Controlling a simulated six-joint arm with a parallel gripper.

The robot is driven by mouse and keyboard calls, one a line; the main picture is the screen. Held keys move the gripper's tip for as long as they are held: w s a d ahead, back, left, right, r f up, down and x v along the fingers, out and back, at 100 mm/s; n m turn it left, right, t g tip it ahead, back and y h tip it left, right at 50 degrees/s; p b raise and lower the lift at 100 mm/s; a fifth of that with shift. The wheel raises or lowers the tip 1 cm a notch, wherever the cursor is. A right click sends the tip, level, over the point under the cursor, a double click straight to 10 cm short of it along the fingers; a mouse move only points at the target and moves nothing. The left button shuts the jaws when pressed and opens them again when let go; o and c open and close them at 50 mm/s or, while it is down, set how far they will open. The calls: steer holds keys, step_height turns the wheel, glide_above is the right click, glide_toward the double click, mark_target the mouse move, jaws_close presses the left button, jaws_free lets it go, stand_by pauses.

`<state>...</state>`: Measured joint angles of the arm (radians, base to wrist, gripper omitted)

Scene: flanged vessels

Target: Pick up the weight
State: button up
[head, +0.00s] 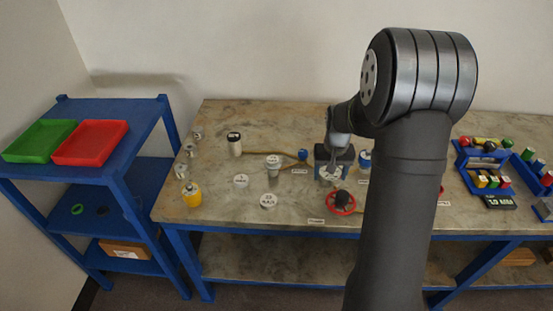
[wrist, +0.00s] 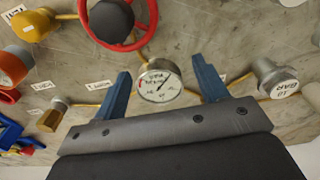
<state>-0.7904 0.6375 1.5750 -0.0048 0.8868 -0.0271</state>
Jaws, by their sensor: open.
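The post's disc, marked "10 BAR", shows at the right in the wrist view (wrist: 283,88). Part of another disc (wrist: 292,2) shows at that view's top edge. My gripper (wrist: 161,72) is open and empty, its blue fingers apart with a round pressure gauge (wrist: 159,84) showing between them. In the head view my gripper (head: 333,173) is right of the discs.
A red handwheel (head: 342,203) stands near the gripper. Brass pipes run across the table (head: 300,205). Blue racks (head: 482,165) stand right. Green (head: 38,140) and red (head: 90,142) trays sit on a shelf.

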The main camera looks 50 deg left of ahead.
steer(key=s+a+r+n, duration=0.3)
steer(key=a+r+n, duration=0.4)
steer(key=a, duration=0.3)
steer(key=s+a+r+n, duration=0.4)
steer(key=a+r+n, duration=0.2)
steer(key=a+r, duration=0.3)
glide_above(273, 159)
step_height(273, 159, down, 13)
steer(key=shift+a+r, duration=0.15)
steer(key=shift+s+d+f, duration=0.1)
steer(key=shift+f, duration=1.25)
steer(key=shift+d+f, duration=0.1)
steer(key=shift+f, duration=1.25)
steer(key=c, duration=1.2)
steer(key=shift+r, duration=0.1)
